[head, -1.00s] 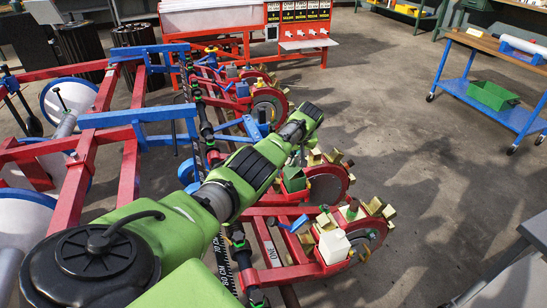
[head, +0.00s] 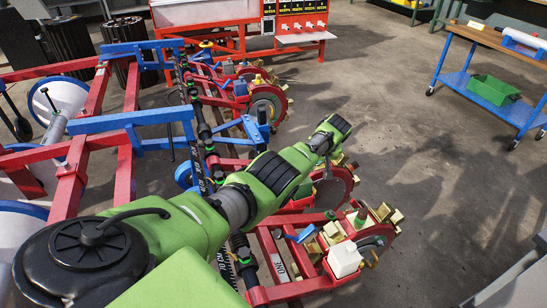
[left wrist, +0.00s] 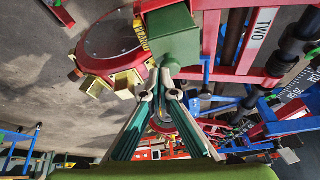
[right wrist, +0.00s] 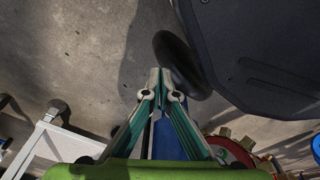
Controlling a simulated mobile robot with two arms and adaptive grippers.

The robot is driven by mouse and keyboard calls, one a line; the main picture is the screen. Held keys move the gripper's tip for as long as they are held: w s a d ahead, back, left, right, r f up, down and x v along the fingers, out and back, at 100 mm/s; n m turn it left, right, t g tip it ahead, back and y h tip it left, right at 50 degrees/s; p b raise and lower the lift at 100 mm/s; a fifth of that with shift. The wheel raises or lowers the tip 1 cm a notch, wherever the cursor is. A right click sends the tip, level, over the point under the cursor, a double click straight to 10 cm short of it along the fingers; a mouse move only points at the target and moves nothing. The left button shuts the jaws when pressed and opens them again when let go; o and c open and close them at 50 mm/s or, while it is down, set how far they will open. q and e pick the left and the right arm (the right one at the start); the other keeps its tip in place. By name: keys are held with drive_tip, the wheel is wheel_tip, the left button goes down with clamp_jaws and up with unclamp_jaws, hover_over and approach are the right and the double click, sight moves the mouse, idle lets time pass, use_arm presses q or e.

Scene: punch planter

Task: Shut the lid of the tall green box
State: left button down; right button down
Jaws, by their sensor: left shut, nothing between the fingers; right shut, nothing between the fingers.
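The green box (left wrist: 174,45) shows in the left wrist view, at the top centre beside a round red-rimmed planter wheel with brass blocks. Whether its lid is up or down is not clear from this angle. My left gripper (left wrist: 160,73) is shut and empty, its fingertips at or very near the box's lower edge in that view; contact cannot be told. In the head view my left arm covers most of the box, and the left fingers are hidden. My right gripper (right wrist: 161,76) is shut and empty above the floor, away from the box.
The red planter frame carries blue bars (head: 133,121) and several wheel units. A white box (head: 344,259) sits on the nearest unit. A blue cart (head: 486,90) holds a green bin (head: 495,88) at the right. The floor between planter and cart is clear.

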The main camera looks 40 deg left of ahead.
use_arm(q)
drive_tip(key=shift+s+d+f, duration=0.15)
drive_tip(key=shift+f, duration=0.15)
use_arm(e)
drive_tip(key=shift+w+a, duration=0.1)
drive_tip(key=shift+a, duration=0.05)
use_arm(q)
drive_tip(key=shift+r, duration=0.1)
drive_tip(key=shift+r+p, duration=0.3)
drive_tip(key=shift+p, duration=0.15)
drive_tip(key=shift+w+r+p, duration=0.2)
drive_tip(key=shift+r+p, duration=0.1)
drive_tip(key=shift+r, duration=0.25)
drive_tip(key=shift+d+r, duration=0.15)
drive_tip(key=shift+r, duration=0.4)
drive_tip(key=v, duration=0.6)
drive_tip(key=shift+s+r, duration=0.2)
drive_tip(key=shift+r, duration=0.05)
use_arm(e)
drive_tip(key=s+f, duration=0.2)
drive_tip(key=s, duration=0.1)
drive_tip(key=s+f, duration=0.1)
drive_tip(key=shift+s+d+f, duration=0.2)
drive_tip(key=shift+s+d, duration=0.1)
drive_tip(key=shift+d, duration=0.05)
use_arm(q)
drive_tip(key=shift+d, duration=0.15)
use_arm(e)
drive_tip(key=shift+s, duration=0.1)
